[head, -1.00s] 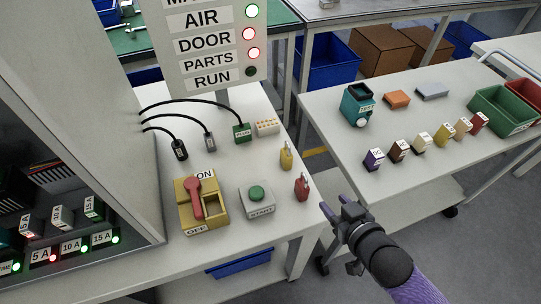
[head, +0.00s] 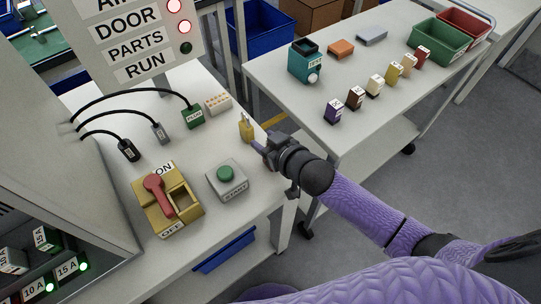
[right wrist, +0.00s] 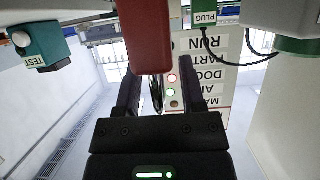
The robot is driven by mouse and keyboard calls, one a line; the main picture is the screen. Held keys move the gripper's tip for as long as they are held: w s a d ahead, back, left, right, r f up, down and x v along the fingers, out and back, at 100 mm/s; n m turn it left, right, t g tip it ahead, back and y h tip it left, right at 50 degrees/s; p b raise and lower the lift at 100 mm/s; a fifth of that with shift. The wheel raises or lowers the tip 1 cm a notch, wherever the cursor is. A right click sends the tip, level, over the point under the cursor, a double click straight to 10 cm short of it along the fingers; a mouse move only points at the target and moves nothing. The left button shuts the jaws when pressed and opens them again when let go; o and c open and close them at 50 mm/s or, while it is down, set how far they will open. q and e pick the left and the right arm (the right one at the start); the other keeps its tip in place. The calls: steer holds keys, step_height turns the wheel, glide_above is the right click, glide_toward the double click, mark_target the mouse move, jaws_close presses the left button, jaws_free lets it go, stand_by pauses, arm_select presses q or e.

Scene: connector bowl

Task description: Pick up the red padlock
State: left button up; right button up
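The red padlock (right wrist: 148,35) shows in the right wrist view at the top centre. Its metal shackle (right wrist: 157,92) points toward my palm and lies between my two fingers. My right gripper (right wrist: 161,75) is open, with a visible gap on each side of the shackle. In the head view my right gripper (head: 264,148) is at the right edge of the left table, and it hides the red padlock there. My left gripper is not in view.
A yellow padlock (head: 246,127) stands just behind my right gripper. The START button box (head: 227,182) and the yellow ON/OFF switch box (head: 168,205) are to its left. The second table (head: 385,130) stands to the right across a gap.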

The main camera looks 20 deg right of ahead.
jaws_close()
steer(key=shift+r, duration=0.1)
